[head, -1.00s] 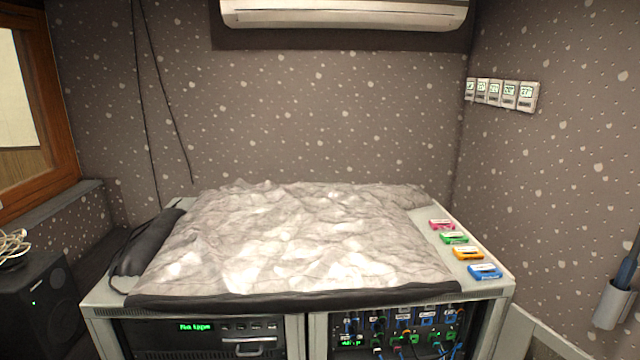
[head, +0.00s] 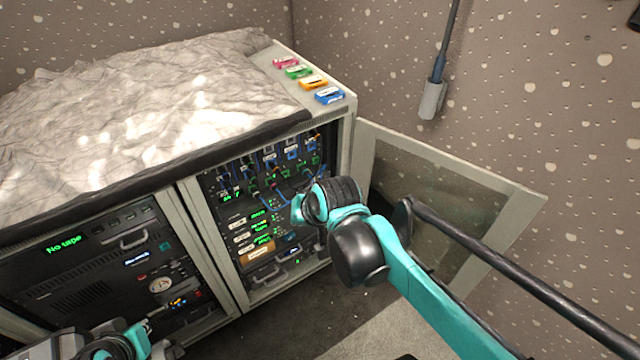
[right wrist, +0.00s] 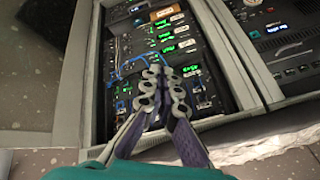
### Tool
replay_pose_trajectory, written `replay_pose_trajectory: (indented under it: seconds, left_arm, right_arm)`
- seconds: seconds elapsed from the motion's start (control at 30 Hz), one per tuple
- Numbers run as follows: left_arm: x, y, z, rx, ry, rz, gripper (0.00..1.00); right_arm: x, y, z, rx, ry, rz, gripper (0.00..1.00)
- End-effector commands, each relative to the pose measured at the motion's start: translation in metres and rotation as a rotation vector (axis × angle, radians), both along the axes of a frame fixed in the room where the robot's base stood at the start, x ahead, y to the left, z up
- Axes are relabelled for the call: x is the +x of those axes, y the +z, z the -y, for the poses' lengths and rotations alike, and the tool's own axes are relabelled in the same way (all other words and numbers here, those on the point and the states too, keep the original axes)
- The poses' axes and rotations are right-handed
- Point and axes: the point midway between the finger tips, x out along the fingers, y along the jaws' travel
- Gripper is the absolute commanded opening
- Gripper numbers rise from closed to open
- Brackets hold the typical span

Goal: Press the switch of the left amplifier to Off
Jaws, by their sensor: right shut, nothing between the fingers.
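I cannot pick out the left amplifier or its switch for sure. The right bay of the cabinet holds stacked black units (head: 232,238) with green displays and pale labels; they also show in the right wrist view (right wrist: 200,62). My right arm covers part of that bay in the head view. My right gripper (right wrist: 165,78) is shut and empty in front of these units; contact cannot be told. The left bay holds a black unit (head: 85,270) reading "No tape". My left gripper (head: 148,325) is low at the left bay, only partly seen, its jaws unclear.
A glass door (head: 445,190) stands open at the right of the cabinet, near my right arm. Blue cables (head: 285,185) hang across the right bay. A crumpled cover (head: 130,110) lies on top beside several coloured cassettes (head: 313,82). The floor in front is clear.

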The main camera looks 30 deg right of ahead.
Motion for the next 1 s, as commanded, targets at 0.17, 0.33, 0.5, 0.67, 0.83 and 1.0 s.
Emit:
replay_pose_trajectory:
  seconds: [0.17, 0.33, 0.5, 0.67, 0.83, 1.0]
  left_arm:
    - [0.0, 0.0, 0.0, 0.0, 0.0, 0.0, 0.0]
    - [0.0, 0.0, 0.0, 0.0, 0.0, 0.0, 0.0]
    - [0.0, 0.0, 0.0, 0.0, 0.0, 0.0, 0.0]
    - [0.0, -0.001, 0.0, 0.0, 0.0, 0.0, 0.0]
    - [0.0, -0.001, 0.0, 0.0, 0.0, 0.0, 0.0]
    - [0.0, -0.001, 0.0, 0.0, 0.0, 0.0, 0.0]
  right_arm:
    - [0.044, -0.006, 0.021, 0.145, -0.187, -0.026, 0.0]
    - [0.082, -0.019, 0.044, 0.284, -0.365, -0.051, 0.0]
    - [0.119, -0.04, 0.071, 0.421, -0.538, -0.076, 0.0]
    - [0.149, -0.067, 0.1, 0.55, -0.702, -0.101, 0.0]
    - [0.177, -0.102, 0.132, 0.688, -0.871, -0.127, 0.0]
    - [0.198, -0.143, 0.166, 0.827, -1.038, -0.155, 0.0]
